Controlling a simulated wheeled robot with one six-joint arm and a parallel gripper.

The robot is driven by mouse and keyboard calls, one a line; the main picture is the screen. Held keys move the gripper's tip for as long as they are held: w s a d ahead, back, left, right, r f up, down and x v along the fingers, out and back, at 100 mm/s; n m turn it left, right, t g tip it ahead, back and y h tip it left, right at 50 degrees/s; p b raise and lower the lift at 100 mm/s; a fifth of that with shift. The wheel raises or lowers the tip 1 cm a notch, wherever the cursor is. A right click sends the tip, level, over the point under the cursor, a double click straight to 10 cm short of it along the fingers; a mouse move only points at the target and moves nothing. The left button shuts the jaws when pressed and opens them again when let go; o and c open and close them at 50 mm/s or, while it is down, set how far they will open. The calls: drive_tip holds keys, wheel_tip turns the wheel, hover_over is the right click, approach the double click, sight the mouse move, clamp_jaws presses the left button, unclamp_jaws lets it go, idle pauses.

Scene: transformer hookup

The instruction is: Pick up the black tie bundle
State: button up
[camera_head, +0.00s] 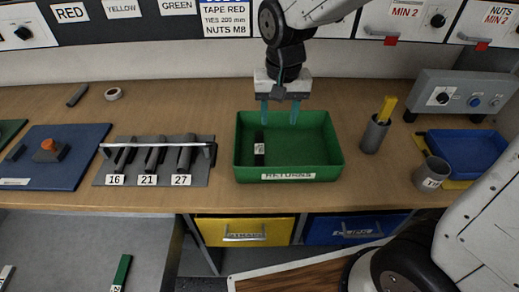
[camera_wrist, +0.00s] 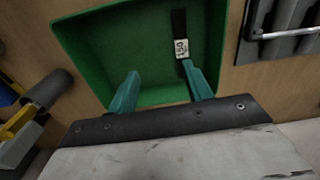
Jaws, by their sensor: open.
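A black strip with a white label, which looks like the black tie bundle (camera_head: 259,141), lies in the left part of the green tray marked RETURNS (camera_head: 338,165). In the wrist view the bundle (camera_wrist: 179,22) shows with its label, seemingly reading 150, near my right-hand finger. My gripper (camera_head: 280,114) is open and empty above the back part of the tray, its teal fingers pointing down. In the wrist view my gripper (camera_wrist: 160,72) has its fingers apart over the green tray (camera_wrist: 88,62). The bundle is not between the fingers.
A grey rack (camera_head: 110,168) numbered 16, 21 and 27 stands left of the tray. A grey cup with yellow sticks (camera_head: 374,136), a grey mug (camera_head: 431,173), a blue tray (camera_head: 468,150) and a control box (camera_head: 460,97) stand right. The bench behind the rack is mostly clear.

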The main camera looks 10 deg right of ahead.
hover_over(259, 148)
drive_tip(key=f, duration=0.5)
drive_tip(key=shift+s+a+f, duration=0.1)
drive_tip(key=shift+s+f, duration=0.15)
wheel_tip(259, 148, down, 7)
drive_tip(key=shift+w+f, duration=0.15)
drive_tip(key=c, duration=1.1)
